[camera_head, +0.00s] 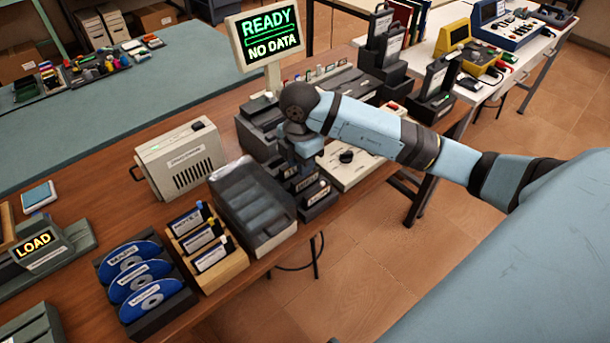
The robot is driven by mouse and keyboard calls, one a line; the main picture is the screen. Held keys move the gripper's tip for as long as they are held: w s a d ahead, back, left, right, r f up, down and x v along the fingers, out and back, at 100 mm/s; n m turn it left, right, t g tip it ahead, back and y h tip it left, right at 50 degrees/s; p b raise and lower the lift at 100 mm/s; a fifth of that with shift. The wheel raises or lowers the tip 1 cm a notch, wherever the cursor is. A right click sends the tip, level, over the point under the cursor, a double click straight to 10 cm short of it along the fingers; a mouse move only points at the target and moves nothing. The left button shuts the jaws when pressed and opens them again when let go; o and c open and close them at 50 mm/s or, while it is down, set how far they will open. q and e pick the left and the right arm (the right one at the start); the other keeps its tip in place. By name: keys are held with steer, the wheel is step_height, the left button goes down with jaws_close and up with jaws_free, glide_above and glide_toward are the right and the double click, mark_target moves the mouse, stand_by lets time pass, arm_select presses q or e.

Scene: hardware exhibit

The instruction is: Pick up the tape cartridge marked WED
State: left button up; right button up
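My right arm comes in from the right, and its gripper (299,166) points down over a small black rack (320,206) of dark cartridges at the table's front edge. The cartridges (308,184) show small white labels that are too small to read, so I cannot tell which is marked WED. The fingertips are small, dark and partly hidden among the rack and cartridges. I cannot tell whether they are apart or touching a cartridge. My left gripper is not in view.
Further left are a wooden holder with labelled cartridges (209,246) and a rack of blue discs (140,282). A beige box (182,160) and a READY / NO DATA sign (265,36) stand behind.

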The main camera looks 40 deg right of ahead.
mark_target(305, 183)
steer(key=f, duration=0.4)
steer(key=shift+s+a+f, duration=0.15)
steer(key=shift+s+f, duration=0.05)
steer(key=shift+f, duration=0.3)
jaws_close()
steer(key=shift+r, duration=0.1)
